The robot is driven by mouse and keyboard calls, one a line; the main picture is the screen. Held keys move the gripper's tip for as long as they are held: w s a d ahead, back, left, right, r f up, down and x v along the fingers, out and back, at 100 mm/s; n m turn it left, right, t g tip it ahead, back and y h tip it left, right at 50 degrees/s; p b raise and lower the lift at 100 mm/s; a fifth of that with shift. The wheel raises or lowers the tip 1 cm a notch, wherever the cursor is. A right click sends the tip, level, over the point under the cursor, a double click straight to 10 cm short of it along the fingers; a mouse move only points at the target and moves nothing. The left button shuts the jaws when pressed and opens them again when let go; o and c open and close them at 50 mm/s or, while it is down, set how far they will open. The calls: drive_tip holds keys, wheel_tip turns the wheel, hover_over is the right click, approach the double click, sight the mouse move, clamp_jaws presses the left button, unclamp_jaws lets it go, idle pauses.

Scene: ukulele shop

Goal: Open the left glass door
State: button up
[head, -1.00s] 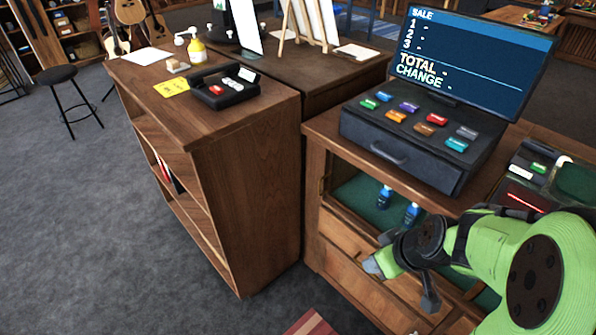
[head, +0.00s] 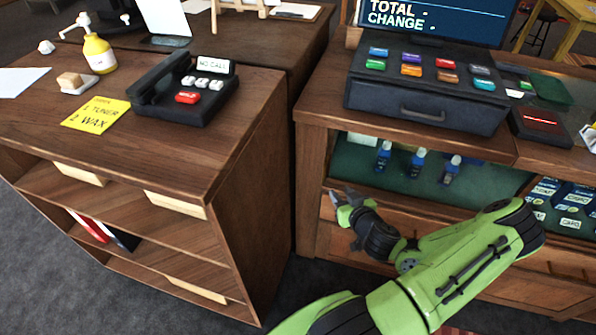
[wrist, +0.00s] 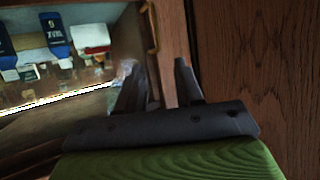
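The left glass door (head: 400,170) is at the front of the wooden display case, under the black cash drawer. Blue bottles and a green lining show behind it. A thin brass-coloured upright handle (wrist: 153,30) shows at the door's left side in the wrist view. My gripper (head: 340,198) is at the case's lower left front, close to that side of the door. In the wrist view, its two dark fingers (wrist: 160,82) stand apart with no object visibly held. The handle is just beyond the fingertips; I cannot tell whether they touch it.
A wooden shelf unit (head: 240,215) stands close on the left, with a telephone-like black device (head: 190,90) on top. Wooden drawers (head: 405,222) lie below the glass. The cash drawer (head: 425,105) sits on the case. Grey floor (head: 30,270) is free at the left.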

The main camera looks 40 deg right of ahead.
sight(324, 173)
drive_tip(key=b+x, duration=0.2)
drive_tip(key=x, duration=1.3)
drive_tip(key=shift+w+d+f, duration=0.2)
drive_tip(key=shift+d, duration=0.1)
drive_tip(key=shift+c, duration=0.3)
